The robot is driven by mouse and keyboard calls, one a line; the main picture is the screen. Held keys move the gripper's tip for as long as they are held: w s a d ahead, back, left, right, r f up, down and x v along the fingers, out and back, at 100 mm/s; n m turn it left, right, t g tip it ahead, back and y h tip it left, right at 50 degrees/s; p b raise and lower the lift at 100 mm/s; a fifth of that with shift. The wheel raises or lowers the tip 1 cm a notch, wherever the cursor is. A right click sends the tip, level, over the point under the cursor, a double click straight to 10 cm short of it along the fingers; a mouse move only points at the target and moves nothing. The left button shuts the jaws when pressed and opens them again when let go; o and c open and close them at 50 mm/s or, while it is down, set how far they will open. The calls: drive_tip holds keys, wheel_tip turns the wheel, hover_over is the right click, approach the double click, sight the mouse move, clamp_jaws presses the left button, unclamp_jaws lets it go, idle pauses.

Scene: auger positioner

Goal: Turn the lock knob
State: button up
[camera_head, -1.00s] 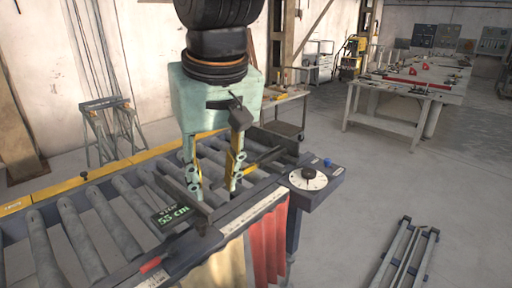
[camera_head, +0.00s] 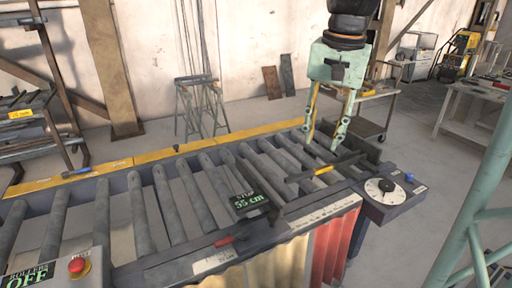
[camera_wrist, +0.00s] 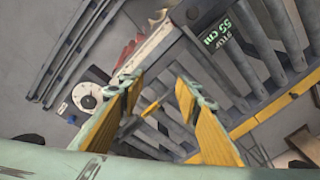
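A white round dial with a black knob (camera_head: 386,186) sits on a dark box at the table's right end. It also shows in the wrist view (camera_wrist: 87,97). A black stop arm lies across the rollers and bears a yellow handle (camera_head: 322,170), seen between my fingers in the wrist view (camera_wrist: 150,109). A small dark knob (camera_head: 177,147) stands on the far rail. I cannot tell which of these is the lock knob. My gripper (camera_head: 324,146) is open and empty, pointing down above the stop arm, left of the dial. Its spread fingers show in the wrist view (camera_wrist: 162,88).
The roller table (camera_head: 130,262) fills the foreground. A stop display reading 55 cm (camera_head: 249,201), a red handle (camera_head: 225,241) and a red button (camera_head: 77,265) are along its near side. A blue button (camera_head: 409,177) is beside the dial. A green frame (camera_head: 478,225) stands at right.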

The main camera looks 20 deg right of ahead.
drive_tip(key=w+d+m+y+p, duration=0.1)
drive_tip(key=w+d+m+p, duration=0.25)
drive_tip(key=d, duration=0.95)
drive_tip(key=m+t+y+p, duration=0.25)
drive_tip(key=m+p, duration=0.45)
drive_tip(key=m, duration=0.6)
hover_over(411, 174)
drive_tip(key=s+d, duration=0.4)
wheel_tip(411, 174, down, 11)
drive_tip(key=shift+f+g, duration=0.1)
drive_tip(key=shift+g, duration=0.35)
drive_tip(key=shift+a+f, duration=0.1)
drive_tip(key=shift+x, duration=6.8)
drive_tip(key=shift+a, duration=0.15)
drive_tip(key=c, duration=0.9)
